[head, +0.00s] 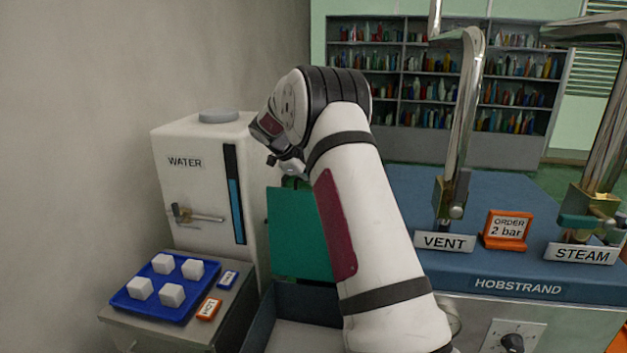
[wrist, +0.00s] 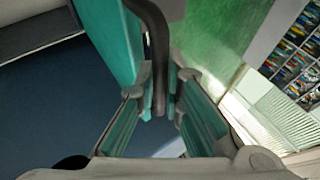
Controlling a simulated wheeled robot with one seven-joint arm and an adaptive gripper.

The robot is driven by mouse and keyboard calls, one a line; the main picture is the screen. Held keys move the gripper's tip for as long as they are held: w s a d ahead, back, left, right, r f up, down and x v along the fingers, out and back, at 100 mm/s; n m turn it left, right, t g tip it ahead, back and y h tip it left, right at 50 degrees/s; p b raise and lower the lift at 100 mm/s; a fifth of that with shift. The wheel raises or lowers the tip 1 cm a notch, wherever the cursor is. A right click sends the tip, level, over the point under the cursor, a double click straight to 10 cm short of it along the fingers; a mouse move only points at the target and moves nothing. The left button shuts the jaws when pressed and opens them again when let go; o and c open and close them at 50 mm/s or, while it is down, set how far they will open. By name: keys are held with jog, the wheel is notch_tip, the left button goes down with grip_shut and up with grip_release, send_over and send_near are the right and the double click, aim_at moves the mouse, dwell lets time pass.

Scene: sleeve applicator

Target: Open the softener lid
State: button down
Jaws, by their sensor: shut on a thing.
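The teal green lid (head: 298,235) stands steeply raised above a dark blue box (head: 262,325) in the head view. The box's pale inside shows at the bottom, partly covered by my arm. In the wrist view the lid (wrist: 112,40) is a teal panel at the upper left, with a dark bent bar handle (wrist: 158,55) beside it. My gripper (wrist: 163,88) is shut on this handle, which lies between its two teal-padded fingers. In the head view my wrist and arm hide the fingers and the lid's right part.
A white water tank (head: 205,215) with a tap stands behind left. A blue tray (head: 150,298) with several white cubes sits on a grey cabinet at left. On the right, the blue HOBSTRAND machine (head: 518,288) carries VENT and STEAM signs and tall metal pipes (head: 462,110).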

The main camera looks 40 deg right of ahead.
jog(key=shift+f, duration=0.1)
jog(key=c, duration=1.7)
grip_release()
jog(key=v, duration=1.2)
